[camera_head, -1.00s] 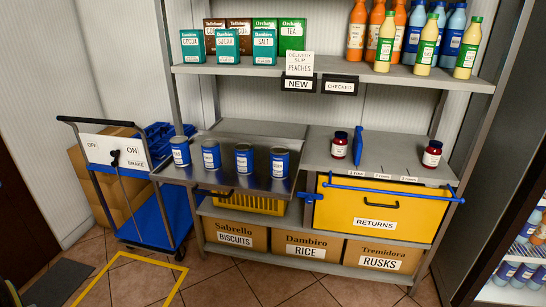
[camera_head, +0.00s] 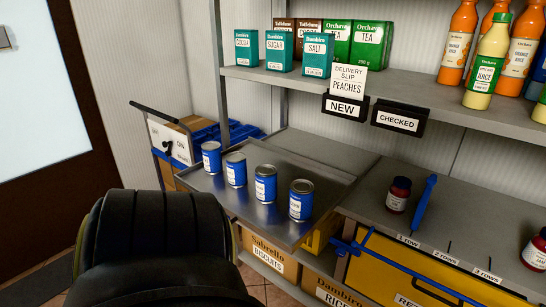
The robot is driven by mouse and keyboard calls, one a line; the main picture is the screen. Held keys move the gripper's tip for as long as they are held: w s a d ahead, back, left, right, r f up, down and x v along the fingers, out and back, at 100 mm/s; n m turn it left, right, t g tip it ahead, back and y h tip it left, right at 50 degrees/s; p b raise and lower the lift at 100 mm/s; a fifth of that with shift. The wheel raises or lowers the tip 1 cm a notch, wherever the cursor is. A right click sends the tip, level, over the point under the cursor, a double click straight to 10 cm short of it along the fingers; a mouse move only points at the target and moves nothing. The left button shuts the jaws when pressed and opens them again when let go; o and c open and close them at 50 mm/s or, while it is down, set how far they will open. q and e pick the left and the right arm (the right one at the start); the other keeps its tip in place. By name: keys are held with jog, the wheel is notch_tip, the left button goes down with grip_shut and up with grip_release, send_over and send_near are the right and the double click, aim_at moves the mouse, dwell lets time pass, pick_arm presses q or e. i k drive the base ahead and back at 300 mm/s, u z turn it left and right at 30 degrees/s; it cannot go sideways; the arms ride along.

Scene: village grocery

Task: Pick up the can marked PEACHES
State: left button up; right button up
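Several blue cans with silver tops stand upright in a slanting row on a metal tray (camera_head: 225,197). From left to right they are the first can (camera_head: 211,159), the second can (camera_head: 236,171), the third can (camera_head: 265,185) and the rightmost can (camera_head: 301,203). Their white labels are turned partly away and too small to read, so I cannot tell which is marked PEACHES. A delivery slip (camera_head: 346,80) above reads PEACHES. A dark ribbed part of my own arm fills the lower left. No gripper fingers show.
The upper shelf (camera_head: 300,82) overhangs behind the cans, with NEW (camera_head: 345,107) and CHECKED (camera_head: 398,119) signs. A dark red jar (camera_head: 398,195) and a blue divider (camera_head: 424,204) stand right of the tray. A blue-handled yellow RETURNS drawer (camera_head: 380,270) is below. A trolley (camera_head: 170,142) stands left.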

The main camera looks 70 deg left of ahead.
aim_at(265, 175)
jog(key=u, duration=0.85)
jog(key=i, duration=0.8)
jog(key=u, duration=0.9)
